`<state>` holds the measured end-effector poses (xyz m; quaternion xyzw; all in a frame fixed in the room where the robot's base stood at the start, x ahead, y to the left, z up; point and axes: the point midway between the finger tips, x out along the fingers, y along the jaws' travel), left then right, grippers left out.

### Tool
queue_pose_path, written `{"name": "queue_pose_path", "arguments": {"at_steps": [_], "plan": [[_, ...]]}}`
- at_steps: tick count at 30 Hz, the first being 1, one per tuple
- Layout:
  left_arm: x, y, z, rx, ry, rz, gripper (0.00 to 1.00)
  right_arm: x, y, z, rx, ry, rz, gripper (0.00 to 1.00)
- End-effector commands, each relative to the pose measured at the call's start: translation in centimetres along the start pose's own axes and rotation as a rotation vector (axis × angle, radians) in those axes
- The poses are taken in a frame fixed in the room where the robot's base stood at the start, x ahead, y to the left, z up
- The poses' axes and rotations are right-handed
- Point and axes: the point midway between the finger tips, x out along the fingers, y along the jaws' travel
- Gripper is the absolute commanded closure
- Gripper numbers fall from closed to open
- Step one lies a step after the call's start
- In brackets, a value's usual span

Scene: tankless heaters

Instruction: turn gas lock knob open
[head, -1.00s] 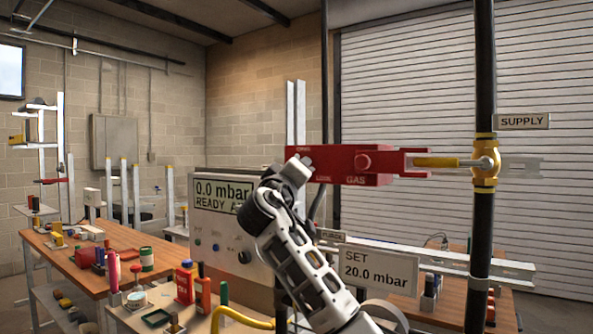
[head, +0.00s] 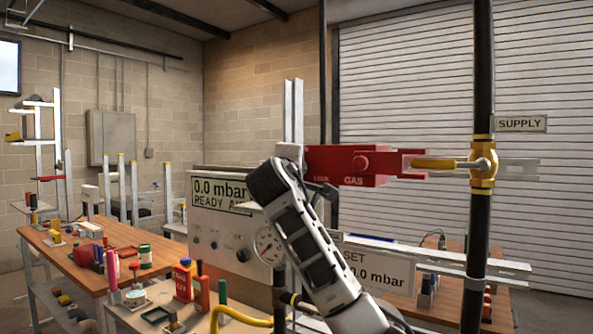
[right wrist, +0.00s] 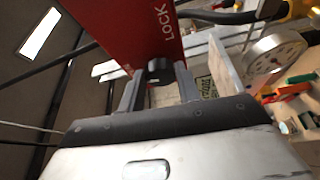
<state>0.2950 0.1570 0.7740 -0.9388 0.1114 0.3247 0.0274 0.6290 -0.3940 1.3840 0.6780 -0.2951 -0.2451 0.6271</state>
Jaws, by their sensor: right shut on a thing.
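The red gas lock box (head: 345,165), marked LOCK and GAS, is mounted in front of the shutter. My right gripper (right wrist: 158,85) is shut on this dark knob, one finger on each side. In the head view my right wrist covers the box's left end and hides the fingers. My left gripper is not in view.
A yellow valve handle (head: 436,164) lies level between the box and the black supply pipe (head: 484,80). A white panel (head: 215,225) reads 0.0 mbar. A round gauge (head: 267,243) is close to my right arm. Wooden benches (head: 130,262) with loose items stand at left.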

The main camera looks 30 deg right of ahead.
Motion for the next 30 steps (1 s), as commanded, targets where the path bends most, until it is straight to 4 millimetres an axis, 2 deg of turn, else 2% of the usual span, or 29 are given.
{"name": "queue_pose_path", "arguments": {"at_steps": [15,16,18,26,30], "plan": [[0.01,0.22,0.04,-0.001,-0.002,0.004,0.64,-0.02,-0.02,-0.03,-0.019,-0.001,-0.007,0.89],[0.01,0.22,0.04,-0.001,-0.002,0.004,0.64,-0.01,-0.02,-0.03,-0.019,-0.001,-0.007,0.61],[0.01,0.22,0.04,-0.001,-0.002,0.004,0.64,-0.01,-0.02,-0.03,-0.019,-0.001,-0.007,0.45],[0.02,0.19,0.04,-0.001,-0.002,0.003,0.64,-0.04,-0.02,-0.03,-0.018,0.000,-0.007,0.45],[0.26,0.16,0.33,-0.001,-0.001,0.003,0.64,-0.85,-0.11,-0.09,-0.017,0.002,-0.005,0.45]]}}
